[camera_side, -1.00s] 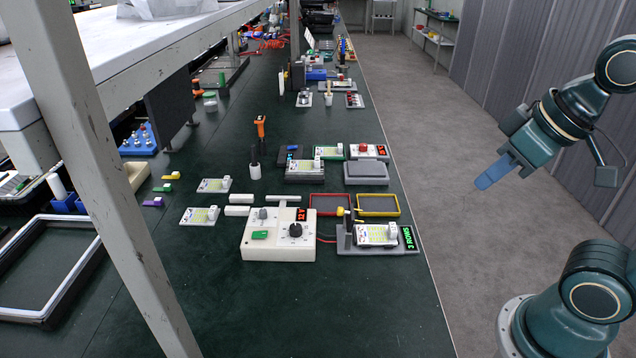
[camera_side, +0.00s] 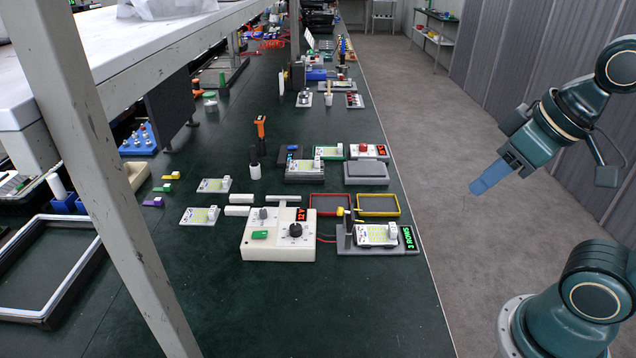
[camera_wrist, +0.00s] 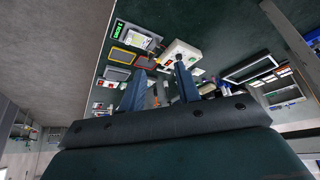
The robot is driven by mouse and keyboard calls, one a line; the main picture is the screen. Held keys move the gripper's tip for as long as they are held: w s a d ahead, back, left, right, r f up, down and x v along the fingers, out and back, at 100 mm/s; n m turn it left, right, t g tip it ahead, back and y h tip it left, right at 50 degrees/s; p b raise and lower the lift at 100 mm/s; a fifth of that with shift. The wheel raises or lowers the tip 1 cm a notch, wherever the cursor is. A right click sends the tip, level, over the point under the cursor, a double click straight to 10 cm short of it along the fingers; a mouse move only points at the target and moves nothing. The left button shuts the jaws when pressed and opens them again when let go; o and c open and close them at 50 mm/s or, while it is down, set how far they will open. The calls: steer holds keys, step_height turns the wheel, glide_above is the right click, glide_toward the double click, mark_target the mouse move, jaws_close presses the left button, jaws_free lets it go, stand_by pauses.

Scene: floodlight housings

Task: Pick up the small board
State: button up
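Several small white boards with a yellow-green patch show in the side view. One (camera_side: 200,216) and another (camera_side: 214,185) lie flat on the green bench, left of the cream box. Another (camera_side: 376,235) sits on the grey fixture (camera_side: 345,249) with a display reading "3 ROWS"; it also shows in the wrist view (camera_wrist: 137,40). Two more, one (camera_side: 304,167) and another (camera_side: 329,153), sit on holders farther back. I cannot tell which is meant. My gripper (camera_side: 478,187) hangs in the air right of the bench, away from all boards. In the wrist view its blue fingers (camera_wrist: 160,84) are apart and empty.
The cream box (camera_side: 278,246) with a black knob stands mid-bench. Red (camera_side: 330,212) and yellow (camera_side: 378,214) framed trays lie behind the fixture. An orange-topped tool (camera_side: 261,130) stands upright. A grey post (camera_side: 95,150) crosses the left.

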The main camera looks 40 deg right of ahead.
steer(key=shift+o, duration=0.5)
steer(key=shift+w, duration=0.1)
steer(key=m+g, duration=0.6)
steer(key=m, duration=0.3)
glide_above(393, 226)
step_height(393, 226, down, 18)
steer(key=shift+f, duration=0.15)
steer(key=shift+f, duration=0.1)
steer(key=shift+f, duration=4.15)
